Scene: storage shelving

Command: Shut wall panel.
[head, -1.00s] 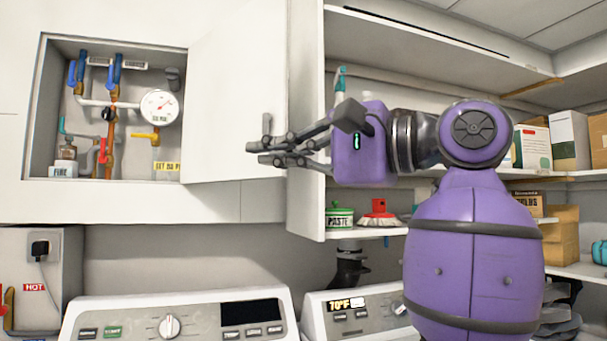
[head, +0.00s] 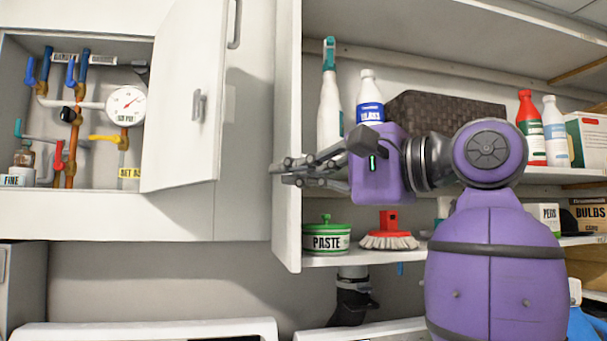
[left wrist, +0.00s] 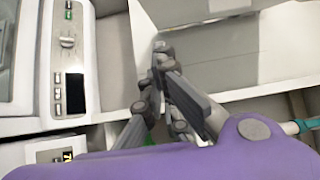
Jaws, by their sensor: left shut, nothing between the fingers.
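The wall panel (head: 182,120) is a white door with a handle on its face. It stands open, swung out at the right side of a wall recess (head: 18,80) holding pipes, coloured valves and a round gauge (head: 125,105). My left gripper (head: 280,170) is to the right of the panel, in front of the shelf unit's upright side. Its fingers point left and are shut and empty, apart from the panel in the picture. In the left wrist view the fingers (left wrist: 158,75) show close together before pale surfaces. My right gripper is not seen.
The shelf unit's white side board (head: 288,225) stands right of the panel. Shelves hold a spray bottle (head: 330,110), a green paste tub (head: 326,238), a red brush (head: 390,232) and a dark basket (head: 450,108). White appliances (head: 150,329) stand below.

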